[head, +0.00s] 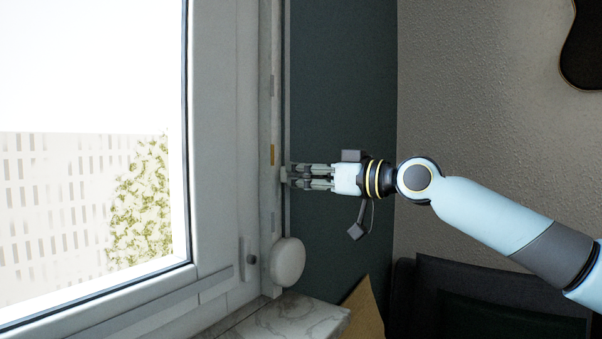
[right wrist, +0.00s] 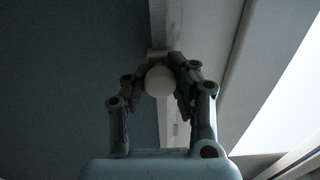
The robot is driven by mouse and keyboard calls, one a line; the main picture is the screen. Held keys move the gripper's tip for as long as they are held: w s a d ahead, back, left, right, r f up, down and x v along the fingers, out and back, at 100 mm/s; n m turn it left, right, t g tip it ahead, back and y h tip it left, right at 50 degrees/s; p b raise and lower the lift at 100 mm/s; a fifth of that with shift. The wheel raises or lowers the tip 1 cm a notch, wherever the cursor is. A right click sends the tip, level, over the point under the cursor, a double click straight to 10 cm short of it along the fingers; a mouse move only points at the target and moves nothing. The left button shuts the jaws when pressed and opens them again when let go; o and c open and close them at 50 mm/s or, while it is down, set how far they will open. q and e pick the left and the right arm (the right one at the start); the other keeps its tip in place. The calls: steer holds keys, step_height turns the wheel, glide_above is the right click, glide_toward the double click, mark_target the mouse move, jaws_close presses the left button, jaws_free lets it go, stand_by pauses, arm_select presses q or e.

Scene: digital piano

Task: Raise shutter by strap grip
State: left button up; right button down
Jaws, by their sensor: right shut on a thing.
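My right gripper (head: 293,176) reaches in from the right to the window's right edge. Its fingers are shut on a small pale strap grip (head: 284,174). In the right wrist view the strap grip (right wrist: 160,81) shows as a pale round knob between the fingertips of the gripper (right wrist: 161,84). The strap (head: 284,100) runs upright as a thin pale line along the frame edge, above and below the grip. No shutter shows across the visible glass. My left gripper is not in view.
The white window frame (head: 222,130) stands at left, with bright outdoors behind the glass. A round white housing (head: 287,261) sits low on the frame, below the gripper. A marble sill (head: 290,320) juts out underneath. Dark furniture (head: 480,295) stands at lower right, below my arm.

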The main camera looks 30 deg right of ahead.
step_height(320, 180, down, 10)
steer(key=b, duration=0.7)
steer(key=shift+f, duration=0.15)
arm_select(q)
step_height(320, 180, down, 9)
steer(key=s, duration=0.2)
arm_select(e)
steer(key=c, duration=1.4)
jaws_free()
steer(key=shift+s+d, duration=0.1)
steer(key=shift+s, duration=0.05)
steer(key=o, duration=0.4)
steer(key=shift+s+r, duration=0.1)
steer(key=shift+r, duration=0.1)
steer(key=shift+c, duration=0.2)
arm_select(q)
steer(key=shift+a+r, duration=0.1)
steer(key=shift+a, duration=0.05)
arm_select(e)
steer(key=shift+r, duration=0.15)
step_height(320, 180, up, 10)
steer(key=shift+f, duration=0.1)
